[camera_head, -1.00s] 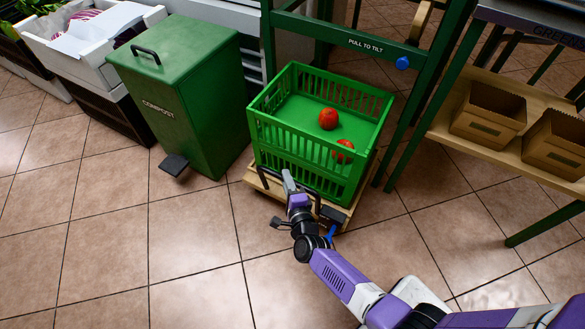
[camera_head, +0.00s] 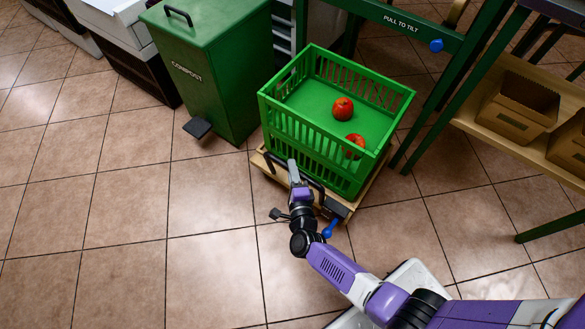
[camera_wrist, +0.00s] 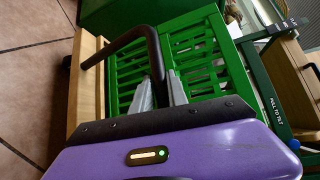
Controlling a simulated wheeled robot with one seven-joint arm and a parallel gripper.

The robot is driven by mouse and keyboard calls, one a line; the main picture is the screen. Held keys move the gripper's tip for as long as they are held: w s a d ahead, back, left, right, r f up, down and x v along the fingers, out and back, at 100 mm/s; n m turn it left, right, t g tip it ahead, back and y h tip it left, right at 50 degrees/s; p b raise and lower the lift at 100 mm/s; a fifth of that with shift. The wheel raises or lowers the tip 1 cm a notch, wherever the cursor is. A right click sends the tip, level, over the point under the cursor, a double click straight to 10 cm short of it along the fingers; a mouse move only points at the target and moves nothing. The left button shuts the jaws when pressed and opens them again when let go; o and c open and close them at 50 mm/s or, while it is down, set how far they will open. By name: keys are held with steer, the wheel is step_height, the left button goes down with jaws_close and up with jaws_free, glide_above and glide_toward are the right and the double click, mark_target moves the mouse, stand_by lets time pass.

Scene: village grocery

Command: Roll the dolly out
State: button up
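The wooden dolly (camera_head: 262,163) stands on the tiled floor with a green slatted crate (camera_head: 310,135) on it. Two red round fruits, one (camera_head: 343,108) near the middle and one (camera_head: 354,146) near the front wall, lie in the crate. The dolly has a black bar handle (camera_wrist: 126,42) at its near side. My gripper (camera_wrist: 160,90) has one finger on each side of the handle's bar and looks closed on it. In the head view my gripper (camera_head: 293,170) hides part of the dolly's near edge. The wrist view also shows the dolly's wood (camera_wrist: 82,85).
A green compost bin (camera_head: 218,85) with a pedal (camera_head: 198,128) stands close left of the dolly. A green frame labelled "pull to tilt" (camera_head: 400,22) stands behind and right. A shelf (camera_head: 475,112) with cardboard boxes (camera_head: 518,105) is at right. The near-left floor is clear.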

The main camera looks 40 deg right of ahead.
steer(key=o, duration=0.4)
steer(key=shift+c, duration=0.2)
steer(key=p+v, duration=0.2)
steer(key=v, duration=0.6)
steer(key=shift+w, duration=0.1)
